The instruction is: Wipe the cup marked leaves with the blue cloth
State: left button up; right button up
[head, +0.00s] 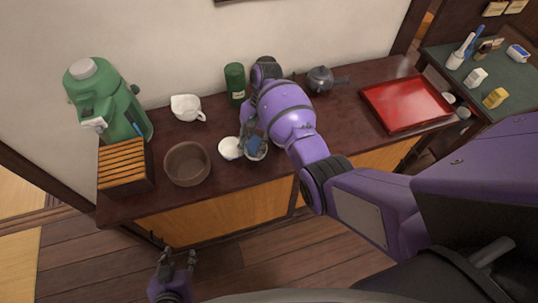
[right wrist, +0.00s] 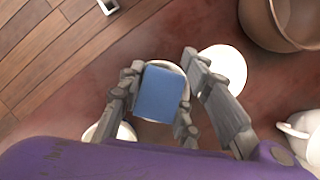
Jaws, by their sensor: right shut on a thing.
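My right gripper (head: 250,141) is shut on the blue cloth (right wrist: 162,93), a small folded block between its fingers. The cloth is over a white cup (right wrist: 168,66) whose rim shows around it; I cannot tell whether it touches. A second white cup (head: 229,148) stands just left of it in the head view and also shows in the right wrist view (right wrist: 228,66). Another white round thing (right wrist: 125,132) is partly hidden by my gripper. No leaf marking is readable on any cup. My left gripper (head: 178,259) is open and empty, low in front of the counter.
On the counter (head: 225,190) stand a brown bowl (head: 187,164), a slatted wooden box (head: 124,166), a green dispenser (head: 108,103), a white pitcher (head: 186,108), a green canister (head: 235,84), a grey teapot (head: 320,79) and a red tray (head: 405,103).

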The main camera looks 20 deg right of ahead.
jog(key=shift+r, duration=2.4)
jog(key=v, duration=0.2)
jog(key=shift+a+r, duration=0.15)
jog(key=shift+r, duration=0.25)
jog(key=shift+s+r, duration=0.15)
jog(key=shift+r, duration=0.6)
jog(key=shift+s+a+r, duration=0.1)
jog(key=shift+a+r, duration=0.05)
jog(key=shift+r, duration=1)
